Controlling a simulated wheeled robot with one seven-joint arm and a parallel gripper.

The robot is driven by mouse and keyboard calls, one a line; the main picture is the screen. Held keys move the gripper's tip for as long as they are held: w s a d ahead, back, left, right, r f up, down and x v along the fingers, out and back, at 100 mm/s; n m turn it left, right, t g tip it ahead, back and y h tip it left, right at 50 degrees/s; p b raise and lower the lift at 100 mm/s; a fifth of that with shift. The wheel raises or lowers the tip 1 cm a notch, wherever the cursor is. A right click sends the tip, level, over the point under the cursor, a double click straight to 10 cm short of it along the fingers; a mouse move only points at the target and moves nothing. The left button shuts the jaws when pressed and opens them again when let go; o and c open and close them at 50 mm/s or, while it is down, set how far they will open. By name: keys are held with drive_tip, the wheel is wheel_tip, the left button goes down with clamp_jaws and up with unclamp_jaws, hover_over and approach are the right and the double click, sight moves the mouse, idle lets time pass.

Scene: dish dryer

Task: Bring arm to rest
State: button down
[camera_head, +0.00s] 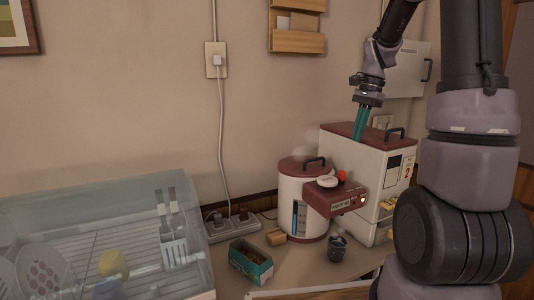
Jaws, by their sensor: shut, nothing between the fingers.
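My arm rises on the right side of the head view and bends down from the top edge to my gripper (360,131). The gripper has teal fingers that point down and are shut, with nothing between them. It appears in front of or just above the maroon top of a white box-shaped appliance (345,160); I cannot tell whether it touches it. My nearer arm links hide part of the right side of the scene.
A clear-lidded dish dryer (110,205) with dishes inside stands at the left. A maroon-lidded cylindrical appliance (290,200), a dark cup (338,248), a teal box (250,262) and a power strip (232,226) share the counter. A wooden wall shelf (297,40) hangs above.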

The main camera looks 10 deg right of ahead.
drive_tip(key=s+a+r+n+t, duration=0.4)
drive_tip(key=s+a+r, duration=0.1)
drive_tip(key=s, duration=0.4)
drive_tip(key=s+a+r+n+t, duration=0.3)
drive_tip(key=s+a+r+n, duration=0.1)
drive_tip(key=s, duration=0.5)
drive_tip(key=shift+s+a+r+n+t+h, duration=0.35)
drive_tip(key=shift+r+n, duration=0.35)
drive_tip(key=shift+r, duration=0.25)
